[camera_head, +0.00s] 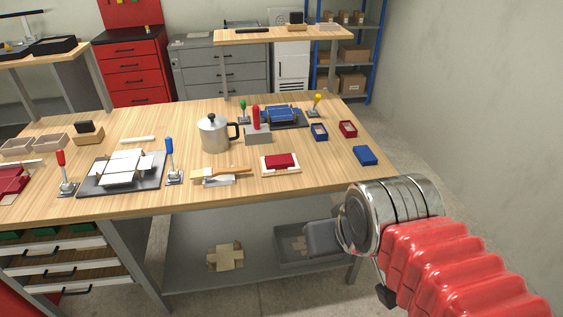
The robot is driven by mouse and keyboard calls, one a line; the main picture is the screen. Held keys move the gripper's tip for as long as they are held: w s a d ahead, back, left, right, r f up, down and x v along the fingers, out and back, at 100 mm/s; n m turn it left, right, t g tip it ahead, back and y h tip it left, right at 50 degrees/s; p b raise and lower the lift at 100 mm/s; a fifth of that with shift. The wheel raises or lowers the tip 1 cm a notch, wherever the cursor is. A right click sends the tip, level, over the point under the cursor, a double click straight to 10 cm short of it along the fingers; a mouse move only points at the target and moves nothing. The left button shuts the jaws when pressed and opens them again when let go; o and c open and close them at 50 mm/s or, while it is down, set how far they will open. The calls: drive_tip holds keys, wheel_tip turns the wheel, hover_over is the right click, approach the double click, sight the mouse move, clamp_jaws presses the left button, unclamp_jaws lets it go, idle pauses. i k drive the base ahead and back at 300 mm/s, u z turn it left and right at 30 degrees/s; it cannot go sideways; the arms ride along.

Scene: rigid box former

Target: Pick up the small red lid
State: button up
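A small red flat piece (281,160), which looks like the red lid, lies on a pale wood-edged tray (266,171) near the front of the workbench, right of centre. A small open red box (348,129) stands farther back to the right. My arm comes in from the lower right with red bellows and a shiny metal wrist. Its end is right of and below the bench's front right corner, apart from the lid. No fingertips can be made out.
Near the lid are a blue box (319,132), a blue lid (365,155), a metal pot (214,134), a grey block with a red handle (257,133) and a brush with a wooden handle (232,170). A box former with blue-handled lever (170,160) stands left. Bare bench lies right of the tray.

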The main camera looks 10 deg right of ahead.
sight(282, 161)
drive_tip(key=z, duration=0.1)
drive_tip(key=i, duration=0.95)
drive_tip(key=u, duration=2.9)
